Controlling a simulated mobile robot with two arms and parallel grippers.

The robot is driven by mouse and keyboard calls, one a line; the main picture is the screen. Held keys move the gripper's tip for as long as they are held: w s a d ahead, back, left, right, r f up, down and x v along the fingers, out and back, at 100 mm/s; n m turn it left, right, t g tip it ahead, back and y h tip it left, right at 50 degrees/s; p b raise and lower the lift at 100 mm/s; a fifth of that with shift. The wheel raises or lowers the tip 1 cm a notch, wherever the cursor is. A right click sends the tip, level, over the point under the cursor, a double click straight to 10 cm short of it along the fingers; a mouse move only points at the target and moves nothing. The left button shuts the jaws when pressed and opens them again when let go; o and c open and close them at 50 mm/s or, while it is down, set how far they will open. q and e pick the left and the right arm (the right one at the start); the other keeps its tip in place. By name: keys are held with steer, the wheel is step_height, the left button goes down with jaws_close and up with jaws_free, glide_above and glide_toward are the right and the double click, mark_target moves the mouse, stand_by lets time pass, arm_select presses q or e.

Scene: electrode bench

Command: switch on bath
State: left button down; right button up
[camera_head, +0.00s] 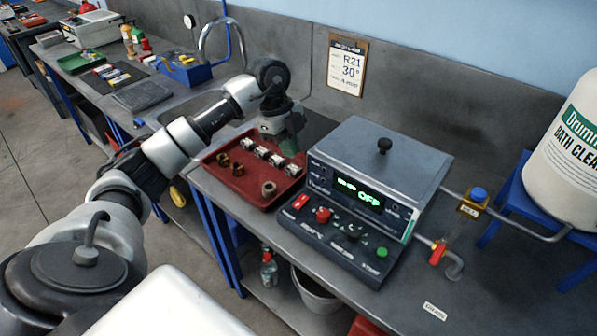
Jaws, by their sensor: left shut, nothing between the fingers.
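The bath (385,158) is a grey box with a closed lid and a black knob on top, standing on the bench. Its front display (360,193) glows green and reads OFF. The sloped control panel (335,240) below has a red rocker switch (300,201), a red knob (323,215), dark knobs and a green button (382,252). My left gripper (285,140) is shut and empty, above the back of the red tray, to the left of the bath and apart from its panel. Its fingertips are hard to make out. My right gripper is not in view.
The red tray (228,183) holds several metal fittings beside the bath. Pipes with a blue-capped valve (478,195) and a red-handled tap (437,254) stand at its right. A white drum (570,150) sits on a blue stand.

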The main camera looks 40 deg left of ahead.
mark_target(305, 199)
arm_select(q)
steer(key=p+x, duration=0.3)
steer(key=x, duration=0.9)
steer(key=shift+w+a+f+p, duration=0.1)
steer(key=shift+w+a+p, duration=0.05)
steer(key=shift+p, duration=0.2)
steer(key=shift+w+f, duration=0.1)
steer(key=shift+f, duration=0.55)
